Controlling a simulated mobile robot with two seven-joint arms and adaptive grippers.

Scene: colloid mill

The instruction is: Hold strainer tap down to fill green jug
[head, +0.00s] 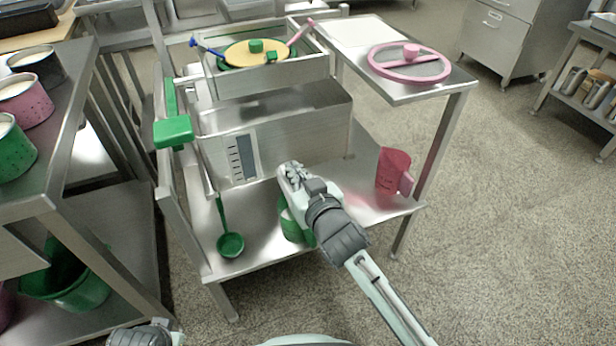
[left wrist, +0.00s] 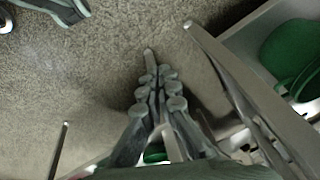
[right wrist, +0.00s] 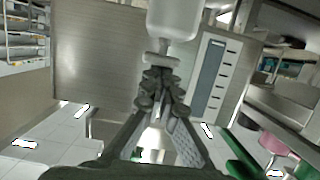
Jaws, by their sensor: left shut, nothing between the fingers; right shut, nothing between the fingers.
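The green jug (head: 289,226) stands on the steel shelf below the machine's front panel, partly hidden behind my right arm. My right gripper (head: 286,170) is shut and empty, high above the jug, just in front of the panel. In the right wrist view its closed fingertips (right wrist: 160,80) are at a pale metal tap-like part (right wrist: 172,20) with a small disc; I cannot tell whether they touch. In the head view my gripper hides that part. My left gripper (left wrist: 157,85) is shut and empty, pointing down over the floor beside a steel cart.
A red jug (head: 392,170) stands right on the shelf; a green ladle (head: 230,244) is at its left. A green lever (head: 173,131) sticks out at the machine's left. A left-hand table (head: 60,110) holds several pots, with a green bucket (head: 85,292) below.

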